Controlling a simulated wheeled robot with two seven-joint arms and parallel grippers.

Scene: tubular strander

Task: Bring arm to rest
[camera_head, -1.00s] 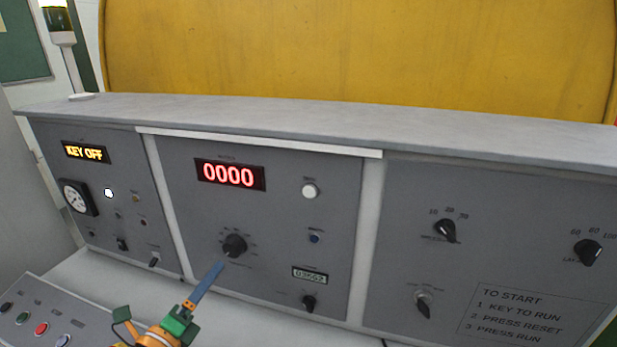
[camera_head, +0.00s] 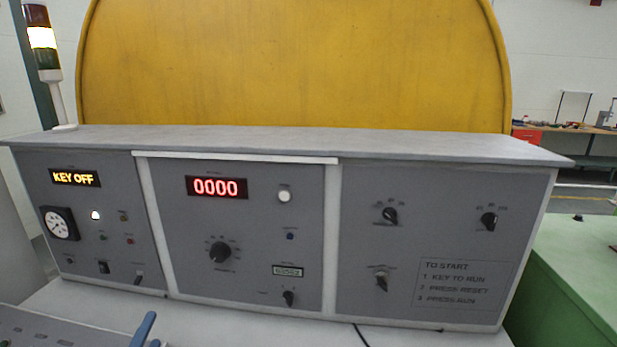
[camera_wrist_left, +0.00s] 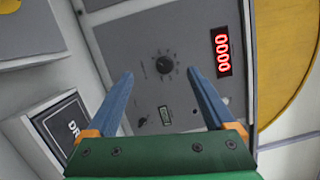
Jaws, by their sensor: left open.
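My left gripper shows at the bottom of the head view (camera_head: 145,332), where only its blue fingertips are in frame. In the left wrist view its two blue fingers (camera_wrist_left: 160,100) stand apart with nothing between them. They point toward the grey control panel (camera_wrist_left: 185,30) and are clear of it. The panel's black rotary knob (camera_head: 220,252) and red 0000 display (camera_head: 217,187) are in view. The yellow display (camera_head: 75,178) reads KEY OFF. My right gripper is not in view.
The console's top ledge (camera_head: 300,142) runs in front of a large yellow guard (camera_head: 300,65). A sloped grey button panel (camera_head: 60,328) lies at the lower left. A signal lamp (camera_head: 42,40) stands at the left. A green surface (camera_head: 580,275) is at the right.

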